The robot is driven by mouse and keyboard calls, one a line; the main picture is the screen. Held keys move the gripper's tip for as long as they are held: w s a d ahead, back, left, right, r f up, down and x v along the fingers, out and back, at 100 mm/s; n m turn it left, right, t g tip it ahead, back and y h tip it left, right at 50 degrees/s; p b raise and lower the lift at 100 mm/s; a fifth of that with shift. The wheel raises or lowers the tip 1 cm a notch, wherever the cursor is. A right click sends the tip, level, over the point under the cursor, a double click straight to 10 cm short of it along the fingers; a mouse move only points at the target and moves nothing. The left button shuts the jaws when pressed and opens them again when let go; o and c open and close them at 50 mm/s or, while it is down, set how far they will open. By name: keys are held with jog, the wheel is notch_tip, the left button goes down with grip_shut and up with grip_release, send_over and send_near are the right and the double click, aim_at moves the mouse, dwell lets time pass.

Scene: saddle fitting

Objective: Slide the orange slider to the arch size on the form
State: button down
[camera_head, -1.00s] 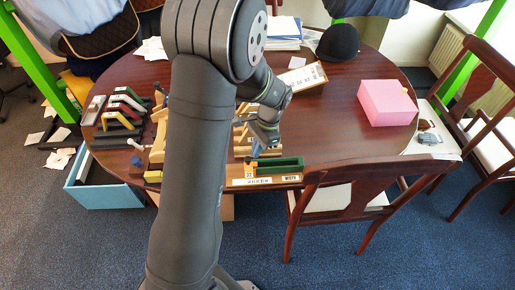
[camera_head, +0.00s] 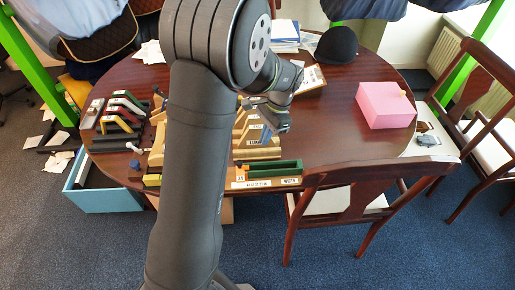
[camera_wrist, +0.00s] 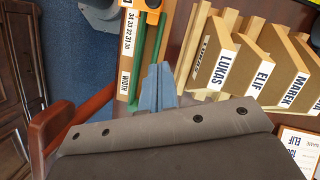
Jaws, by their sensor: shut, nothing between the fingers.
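The orange slider (camera_wrist: 152,14) sits on the width gauge (camera_wrist: 126,65), at the top edge of the wrist view and partly cut off. The gauge has a green channel and a printed number scale beside it. In the head view the slider (camera_head: 239,166) is small, at the left end of the green channel. My gripper (camera_wrist: 158,82) is shut and empty, its blue-grey fingers apart from the slider. In the head view my gripper (camera_head: 267,135) is above the wooden arches behind the gauge. The form (camera_wrist: 298,145) shows the name ELIF, but its size is not readable.
A pink box (camera_head: 385,105) is at the right of the table. Coloured arches (camera_head: 120,115) are at the left. A chair (camera_head: 355,180) stands at the front edge.

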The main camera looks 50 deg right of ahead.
aim_at(240, 162)
jog(key=v, duration=0.4)
jog(key=shift+r, duration=0.2)
jog(key=c, duration=1.9)
grip_release()
jog(key=shift+r, duration=0.3)
jog(key=shift+c, duration=0.2)
jog(key=o, duration=0.7)
jog(key=w+r+n, duration=0.1)
jog(key=w+a+r+n, duration=0.1)
jog(key=r, duration=0.1)
jog(key=w+a+r+n+g+y, duration=0.1)
jog(key=w+r, duration=0.1)
jog(key=shift+a+r+n, duration=0.1)
jog(key=shift+a+n, duration=0.1)
jog(key=shift+n, duration=0.1)
jog(key=shift+c, duration=0.2)
jog(key=x, duration=1.7)
jog(key=shift+s+a, duration=0.1)
jog(key=shift+s, duration=0.1)
grip_shut()
